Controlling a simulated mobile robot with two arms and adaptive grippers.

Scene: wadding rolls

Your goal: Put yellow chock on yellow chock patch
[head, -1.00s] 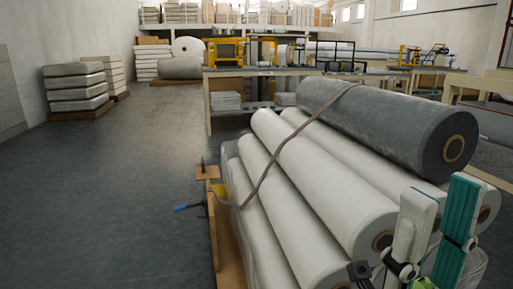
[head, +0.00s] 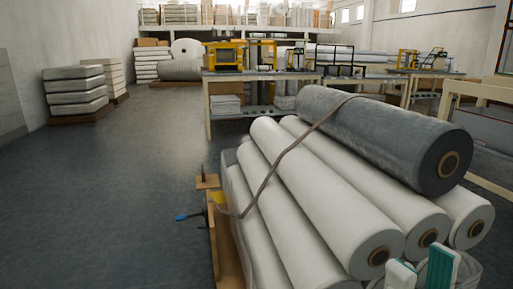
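A small yellow piece (head: 218,198), which may be the yellow chock, shows at the left side of the roll stack, against the wooden frame (head: 228,255) and beside the strap's lower end. It is too small to make out its shape. I cannot make out a yellow chock patch. My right gripper (head: 423,264) shows at the bottom right edge, in front of the roll ends. Its white and green fingers stand apart with nothing visible between them; its lower part is cut off. It is far from the yellow piece. My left gripper is not in view.
White rolls (head: 325,190) are stacked with a grey roll (head: 385,140) on top and a brown strap (head: 285,155) across them. A blue-handled tool (head: 190,215) juts out left of the frame. Floor (head: 110,200) at left is clear. Workbenches (head: 265,75) stand behind.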

